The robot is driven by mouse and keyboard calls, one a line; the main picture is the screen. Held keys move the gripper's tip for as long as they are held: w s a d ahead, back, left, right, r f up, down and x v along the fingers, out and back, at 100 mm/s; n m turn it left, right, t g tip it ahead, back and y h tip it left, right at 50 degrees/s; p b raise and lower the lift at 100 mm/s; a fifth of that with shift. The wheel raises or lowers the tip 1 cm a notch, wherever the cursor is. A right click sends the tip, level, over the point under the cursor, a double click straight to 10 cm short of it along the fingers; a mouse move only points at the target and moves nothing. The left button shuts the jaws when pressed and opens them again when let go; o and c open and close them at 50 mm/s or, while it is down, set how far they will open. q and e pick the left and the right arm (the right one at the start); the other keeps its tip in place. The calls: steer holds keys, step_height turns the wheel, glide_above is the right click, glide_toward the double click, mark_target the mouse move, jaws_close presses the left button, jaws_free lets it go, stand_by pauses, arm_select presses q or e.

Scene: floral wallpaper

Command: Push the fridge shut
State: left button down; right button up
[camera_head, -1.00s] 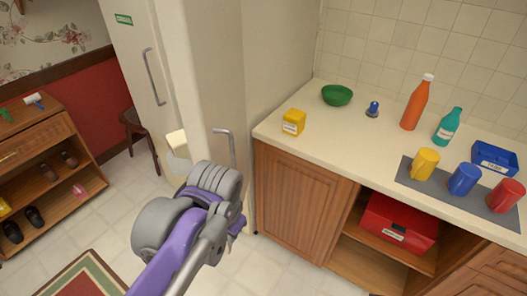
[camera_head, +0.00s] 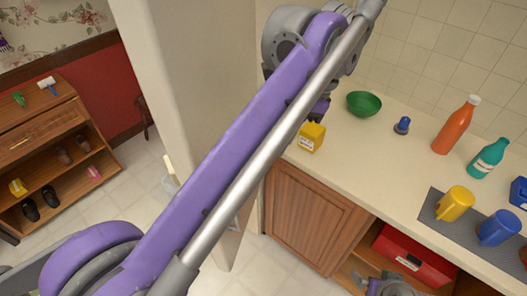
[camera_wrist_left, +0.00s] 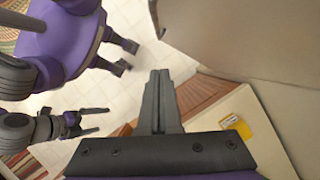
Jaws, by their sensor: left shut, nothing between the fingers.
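The fridge (camera_head: 190,60) is a tall cream body with a broad flat panel left of the counter. In the left wrist view, my left gripper (camera_wrist_left: 159,75) is shut and empty. A large beige surface, likely the fridge (camera_wrist_left: 240,40), lies to the right of its fingers; no contact is visible. My right gripper (camera_wrist_left: 98,121) has its fingers apart in that view, and part of it shows at the bottom of the head view.
The counter (camera_head: 375,150) carries a yellow box (camera_head: 312,137), green bowl (camera_head: 364,104), bottles and mugs. The box is close to my left forearm. A wooden shoe rack (camera_head: 45,130) stands at the left.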

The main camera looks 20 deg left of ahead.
arm_select(q)
steer(key=s+a+f, duration=0.5)
steer(key=a+f, duration=0.1)
steer(key=f, duration=0.2)
steer(key=shift+f, duration=0.4)
steer(key=shift+a, duration=0.15)
